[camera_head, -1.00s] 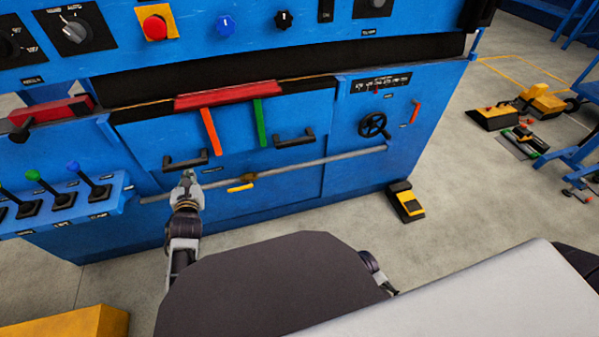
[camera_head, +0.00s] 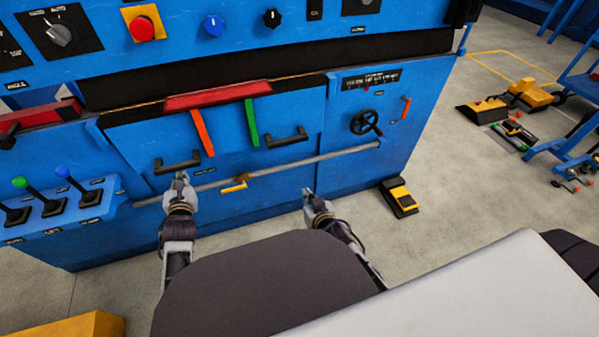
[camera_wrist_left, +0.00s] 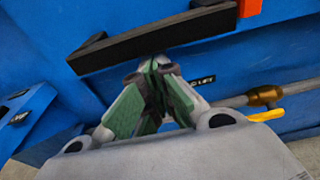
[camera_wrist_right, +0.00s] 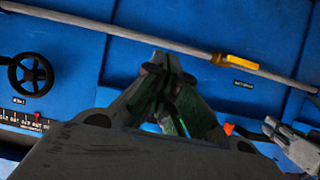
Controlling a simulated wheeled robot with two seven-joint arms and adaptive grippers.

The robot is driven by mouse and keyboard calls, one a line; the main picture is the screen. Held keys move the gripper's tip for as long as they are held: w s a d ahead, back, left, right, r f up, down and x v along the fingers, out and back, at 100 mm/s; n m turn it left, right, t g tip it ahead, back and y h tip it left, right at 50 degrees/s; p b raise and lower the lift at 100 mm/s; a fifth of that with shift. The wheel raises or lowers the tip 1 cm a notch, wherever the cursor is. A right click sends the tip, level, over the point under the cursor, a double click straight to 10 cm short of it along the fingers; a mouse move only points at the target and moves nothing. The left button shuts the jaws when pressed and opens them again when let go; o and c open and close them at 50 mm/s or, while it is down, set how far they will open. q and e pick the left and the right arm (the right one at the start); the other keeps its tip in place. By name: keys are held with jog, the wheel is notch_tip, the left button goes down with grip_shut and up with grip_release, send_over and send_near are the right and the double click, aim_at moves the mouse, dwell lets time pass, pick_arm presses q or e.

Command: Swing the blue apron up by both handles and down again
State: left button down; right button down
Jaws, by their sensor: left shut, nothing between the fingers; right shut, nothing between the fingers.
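The blue apron (camera_head: 228,160) hangs down on the machine front, with a left black handle (camera_head: 177,164) and a right black handle (camera_head: 287,140). My left gripper (camera_head: 181,177) is shut and empty just below the left handle. In the left wrist view the handle (camera_wrist_left: 150,40) crosses just beyond the closed fingertips (camera_wrist_left: 158,66); I cannot tell whether they touch. My right gripper (camera_head: 307,193) is shut and empty, below and apart from the right handle. In the right wrist view its fingertips (camera_wrist_right: 172,62) point at blue panel, and the right handle is out of sight.
A grey pipe (camera_head: 310,160) with a yellow lever (camera_head: 234,188) runs across the front near the apron. A black handwheel (camera_head: 366,122) is at right, lever switches (camera_head: 55,205) at left, a yellow-black pedal (camera_head: 399,197) on the floor.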

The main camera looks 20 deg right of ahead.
jog(key=w+a+r+t, duration=0.1)
jog(key=w+r+t, duration=0.2)
jog(key=w+r, duration=0.2)
notch_tip(320, 180, up, 2)
jog(key=shift+w+r, duration=0.1)
jog(key=shift+w, duration=0.2)
jog(key=shift+w, duration=0.15)
jog(key=w+f, duration=0.1)
jog(key=w, duration=0.9)
jog(key=shift+w+f, duration=0.15)
dwell(0.7)
